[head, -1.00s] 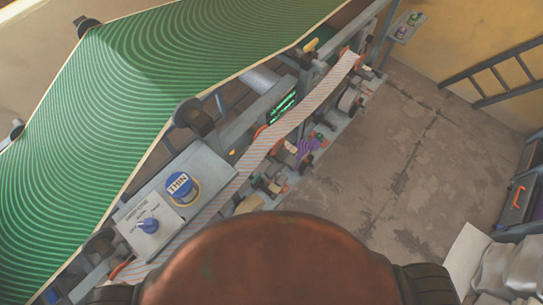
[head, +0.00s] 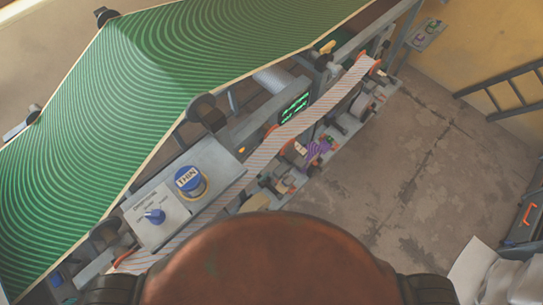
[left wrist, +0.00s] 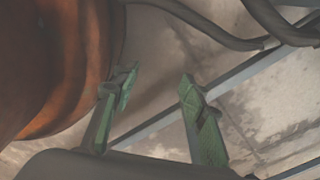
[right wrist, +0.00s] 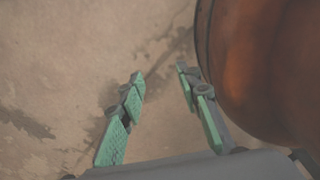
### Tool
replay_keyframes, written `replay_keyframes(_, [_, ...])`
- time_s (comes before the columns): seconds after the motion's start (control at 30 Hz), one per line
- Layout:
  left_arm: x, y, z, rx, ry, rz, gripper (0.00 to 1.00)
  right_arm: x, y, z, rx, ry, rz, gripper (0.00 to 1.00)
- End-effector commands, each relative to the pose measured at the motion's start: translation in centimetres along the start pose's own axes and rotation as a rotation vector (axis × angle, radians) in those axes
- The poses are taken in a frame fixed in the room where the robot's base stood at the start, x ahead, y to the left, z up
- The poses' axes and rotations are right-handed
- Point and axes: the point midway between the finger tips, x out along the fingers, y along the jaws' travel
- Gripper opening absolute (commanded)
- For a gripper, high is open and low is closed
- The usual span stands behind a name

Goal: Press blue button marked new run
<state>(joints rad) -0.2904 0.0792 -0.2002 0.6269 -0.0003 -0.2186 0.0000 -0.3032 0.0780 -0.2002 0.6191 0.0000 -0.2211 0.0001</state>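A large round blue button (head: 188,179) with a white label and a yellowish collar sits on a grey control box (head: 215,160) at the left of the head view. Its label seems to read "THIN"; I see no "new run" lettering. A smaller blue knob (head: 155,216) is on a pale plate below it. My left gripper (left wrist: 158,78) is open and empty in the left wrist view. My right gripper (right wrist: 160,76) is open and empty in the right wrist view. Neither gripper shows in the head view, and both are apart from the button.
A green striped sheet (head: 130,100) runs over rollers behind the box. A narrow striped web (head: 290,128) passes beside the box, near a small green-lit display (head: 294,107). Concrete floor (head: 420,170) is clear at right. A dark ladder-like rack (head: 510,95) stands against the yellow wall.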

Motion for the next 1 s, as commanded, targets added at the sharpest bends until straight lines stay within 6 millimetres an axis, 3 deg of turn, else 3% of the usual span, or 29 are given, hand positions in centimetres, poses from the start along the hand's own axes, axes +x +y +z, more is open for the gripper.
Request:
replay_keyframes(0.2, [-0.1, 0.1, 1.8, -0.004, -0.022, 0.001, 0.40, 0.0, 0.1, -0.2, -0.001, 0.003, 0.001, 0.15])
replay_keyframes(0.43, [-0.1, 0.0, 2.0, -0.004, -0.026, 0.000, 0.40, 0.0, 0.2, -0.3, -0.001, 0.005, 0.002, 0.00])
replay_keyframes(1.0, [-0.1, 0.0, 1.2, -0.002, -0.015, 0.000, 0.40, 0.0, 0.3, -0.4, -0.002, 0.005, 0.003, 0.00])
